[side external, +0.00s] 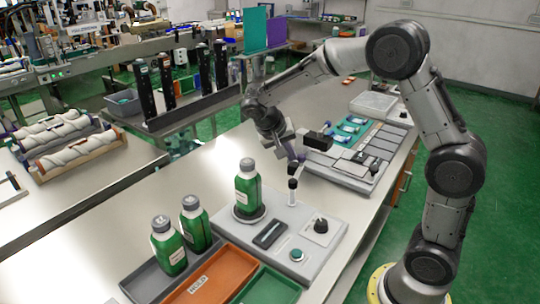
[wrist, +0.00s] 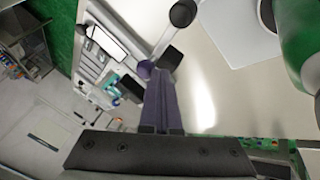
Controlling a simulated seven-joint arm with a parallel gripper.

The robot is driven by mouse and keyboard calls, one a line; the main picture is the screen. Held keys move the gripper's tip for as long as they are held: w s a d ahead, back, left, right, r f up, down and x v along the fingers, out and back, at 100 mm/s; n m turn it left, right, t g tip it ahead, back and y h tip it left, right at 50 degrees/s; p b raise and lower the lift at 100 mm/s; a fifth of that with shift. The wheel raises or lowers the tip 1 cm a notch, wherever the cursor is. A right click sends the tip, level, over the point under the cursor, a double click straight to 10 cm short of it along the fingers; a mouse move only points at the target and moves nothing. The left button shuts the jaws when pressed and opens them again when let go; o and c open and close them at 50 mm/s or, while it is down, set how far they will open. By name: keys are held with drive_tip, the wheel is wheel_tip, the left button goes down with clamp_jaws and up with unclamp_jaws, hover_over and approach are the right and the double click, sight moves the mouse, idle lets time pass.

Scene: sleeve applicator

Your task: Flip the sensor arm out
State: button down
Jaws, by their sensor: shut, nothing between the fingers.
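The sensor arm (side external: 292,184) is a slim upright post with dark fittings at the back right of the grey applicator base (side external: 270,222). In the wrist view, a thin metal rod (wrist: 164,40) with dark round ends runs up from near the fingertips. A black block (wrist: 171,57) is beside its lower end. My gripper (side external: 298,158) is shut and empty, low beside the upper part of the post. Its purple fingers (wrist: 160,85) show close to the rod and block; I cannot tell whether they touch. A green bottle (side external: 248,188) stands upright on the base's round seat.
Two green bottles (side external: 195,222) stand in a grey tray at the front left. An orange tray (side external: 205,277) and a green tray (side external: 268,288) lie beside it. A tray station (side external: 345,172) and a black box (side external: 318,141) are behind. The table left of the applicator is clear.

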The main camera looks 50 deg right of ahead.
drive_tip(key=w+a+f+v, duration=0.1)
drive_tip(key=w+v, duration=0.1)
drive_tip(key=v, duration=1)
drive_tip(key=shift+a, duration=0.35)
drive_tip(key=shift+w+r, duration=0.1)
drive_tip(key=shift+r, duration=0.05)
drive_tip(key=s+d+r+t+y, duration=0.1)
drive_tip(key=s+r, duration=0.3)
drive_tip(key=s, duration=0.3)
drive_tip(key=s+d+r+t+y, duration=0.1)
drive_tip(key=s+r+t, duration=0.15)
drive_tip(key=s, duration=0.45)
drive_tip(key=s+a+f+n+t+y, duration=0.2)
drive_tip(key=s+a+f+n+y, duration=0.2)
drive_tip(key=s, duration=0.7)
wheel_tip(320, 180, down, 5)
drive_tip(key=a+n, duration=0.2)
drive_tip(key=n, duration=0.3)
drive_tip(key=shift+n+t+y, duration=0.35)
drive_tip(key=shift+n+y, duration=0.05)
